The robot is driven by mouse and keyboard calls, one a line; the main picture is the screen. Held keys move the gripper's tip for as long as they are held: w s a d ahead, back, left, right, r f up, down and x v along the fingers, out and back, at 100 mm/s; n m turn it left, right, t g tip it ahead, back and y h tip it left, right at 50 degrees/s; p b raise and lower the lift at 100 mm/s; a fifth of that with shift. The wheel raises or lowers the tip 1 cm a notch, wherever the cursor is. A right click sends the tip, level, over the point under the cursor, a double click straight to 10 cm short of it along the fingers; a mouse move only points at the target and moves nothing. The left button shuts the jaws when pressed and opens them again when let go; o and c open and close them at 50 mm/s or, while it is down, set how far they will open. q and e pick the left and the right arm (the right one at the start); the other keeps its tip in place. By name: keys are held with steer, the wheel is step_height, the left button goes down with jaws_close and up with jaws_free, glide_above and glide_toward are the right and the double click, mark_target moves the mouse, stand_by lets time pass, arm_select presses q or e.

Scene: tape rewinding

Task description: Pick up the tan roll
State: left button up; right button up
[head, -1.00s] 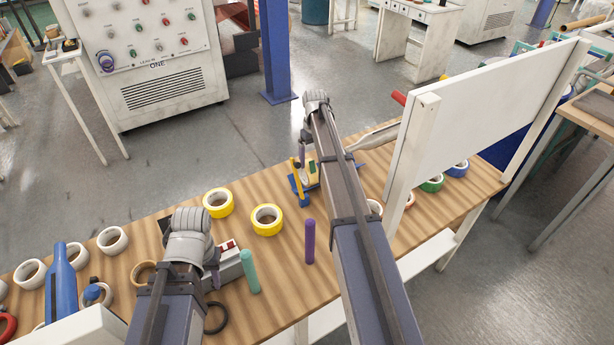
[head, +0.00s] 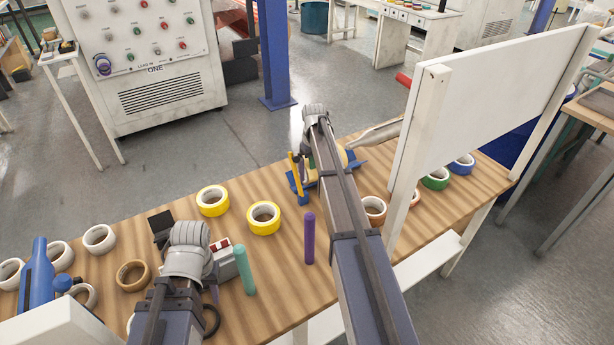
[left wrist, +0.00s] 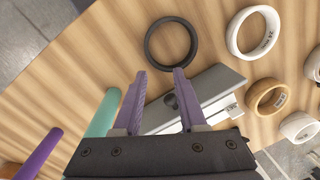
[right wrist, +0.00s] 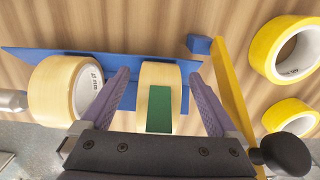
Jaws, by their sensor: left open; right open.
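The tan roll (head: 132,276) lies flat on the wooden table, left of my left gripper in the head view. It also shows at the right of the left wrist view (left wrist: 266,97). My left gripper (left wrist: 160,76) is open and empty, its purple fingers beside a grey box-shaped device (left wrist: 200,95) and short of a black ring (left wrist: 171,44). In the head view its fingers are mostly hidden. My right gripper (right wrist: 159,78) is open at the blue stand, its fingers on either side of a pale cream roll (right wrist: 160,75) with a green patch. I cannot tell whether they touch it.
White rolls (head: 99,239) and a blue bottle-shaped object (head: 38,275) are at the left. Two yellow rolls (head: 263,218) are mid-table. Teal (head: 244,270) and purple (head: 309,238) cylinders stand near the front. A white board (head: 495,110) rises at the right.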

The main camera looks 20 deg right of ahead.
step_height(320, 180, down, 2)
steer(key=shift+f+b, duration=0.1)
steer(key=shift+b, duration=0.5)
jaws_close()
